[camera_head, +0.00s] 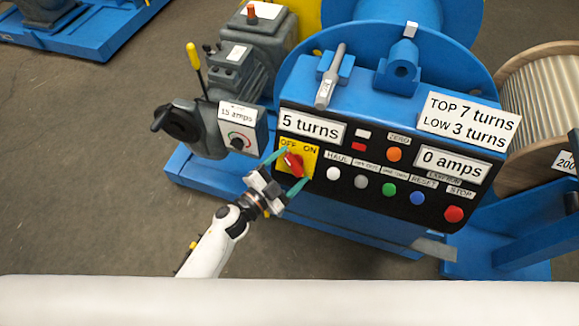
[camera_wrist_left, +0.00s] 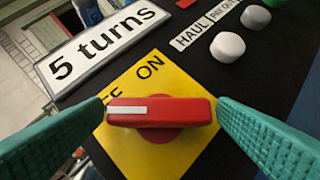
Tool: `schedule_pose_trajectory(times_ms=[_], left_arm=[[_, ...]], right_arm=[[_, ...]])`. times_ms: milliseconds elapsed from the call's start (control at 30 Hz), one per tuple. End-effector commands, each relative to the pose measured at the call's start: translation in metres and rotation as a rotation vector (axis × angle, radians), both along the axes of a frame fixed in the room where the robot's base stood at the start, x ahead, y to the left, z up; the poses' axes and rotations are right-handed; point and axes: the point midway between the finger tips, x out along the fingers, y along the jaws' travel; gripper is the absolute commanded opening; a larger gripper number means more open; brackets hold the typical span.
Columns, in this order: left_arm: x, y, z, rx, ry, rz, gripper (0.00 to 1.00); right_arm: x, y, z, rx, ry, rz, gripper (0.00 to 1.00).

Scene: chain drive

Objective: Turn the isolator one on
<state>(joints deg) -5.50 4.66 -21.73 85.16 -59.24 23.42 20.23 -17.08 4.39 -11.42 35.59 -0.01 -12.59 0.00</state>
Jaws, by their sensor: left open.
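The isolator is a red rotary handle (camera_head: 292,163) on a yellow plate (camera_head: 309,155) marked OFF and ON, at the left end of the black control panel. In the left wrist view the red handle (camera_wrist_left: 160,112) has a white stripe at its left end, on the side of the partly hidden OFF word. The yellow plate (camera_wrist_left: 150,82) shows ON above the handle. My left gripper (camera_head: 287,170) is open, with its green fingers on either side of the handle. In the wrist view the fingertips (camera_wrist_left: 160,108) are close to the handle's two ends; I cannot tell whether they touch. My right gripper is not in view.
A white button (camera_head: 333,174) and several other buttons sit right of the isolator. A "5 turns" display (camera_head: 312,126) is above it. A grey motor with a "15 amps" dial box (camera_head: 240,130) stands close on the left. The floor (camera_head: 90,190) is clear.

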Motion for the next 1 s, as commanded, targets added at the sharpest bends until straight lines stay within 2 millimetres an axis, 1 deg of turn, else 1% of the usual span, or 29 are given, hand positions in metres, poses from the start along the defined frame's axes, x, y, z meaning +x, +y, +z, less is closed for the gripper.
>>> schedule_pose_trajectory(times_ms=[300,467,500,567,600,833,1000], left_arm=[[0.002,-0.002,0.0,0.0,0.0,0.0,0.81],[0.002,-0.002,0.0,0.0,0.0,0.0,0.55],[0.002,-0.002,0.0,0.0,0.0,0.0,0.48],[0.002,-0.002,0.0,0.0,0.0,0.0,0.38],[0.002,-0.002,0.0,0.0,0.0,0.0,0.36],[0.002,-0.001,0.002,0.023,-0.008,-0.012,0.36],[0.003,-0.001,0.005,0.085,-0.028,-0.045,0.36]], right_arm=[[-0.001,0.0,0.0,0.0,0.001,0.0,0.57],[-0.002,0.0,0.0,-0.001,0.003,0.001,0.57],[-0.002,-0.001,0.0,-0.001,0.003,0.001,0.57],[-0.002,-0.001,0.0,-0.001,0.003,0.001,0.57],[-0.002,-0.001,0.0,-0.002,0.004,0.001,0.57],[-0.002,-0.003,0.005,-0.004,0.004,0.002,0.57],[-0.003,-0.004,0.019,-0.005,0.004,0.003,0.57]])
